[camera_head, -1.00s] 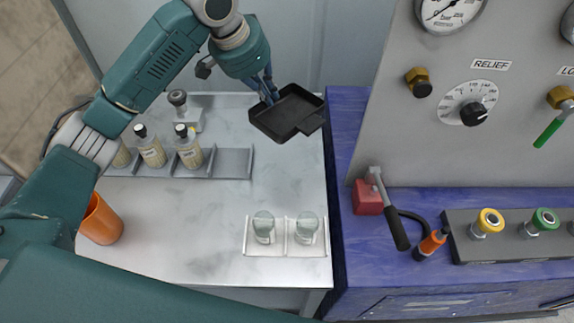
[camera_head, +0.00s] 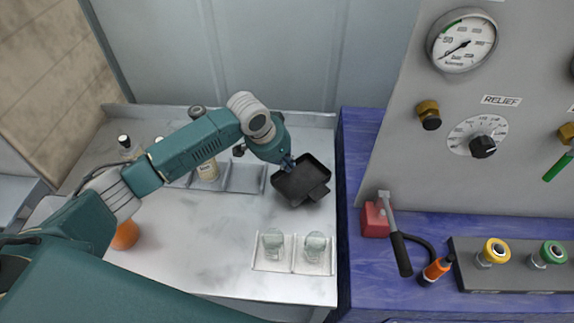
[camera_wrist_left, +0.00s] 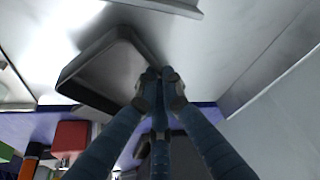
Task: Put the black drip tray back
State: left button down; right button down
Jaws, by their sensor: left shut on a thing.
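My right gripper is not in view.
Two glass beakers stand in a white holder (camera_head: 292,268) at the front right of the table. A grey rack (camera_head: 245,178) with bottles is left of the tray. An orange cup (camera_head: 125,236) is partly hidden by my arm.

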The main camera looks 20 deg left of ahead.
pick_arm(q)
notch_tip(320, 180, down, 2)
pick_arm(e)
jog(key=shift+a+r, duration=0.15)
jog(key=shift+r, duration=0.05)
pick_arm(q)
jog(key=shift+f, duration=0.1)
jog(key=c, duration=1.9)
grip_release()
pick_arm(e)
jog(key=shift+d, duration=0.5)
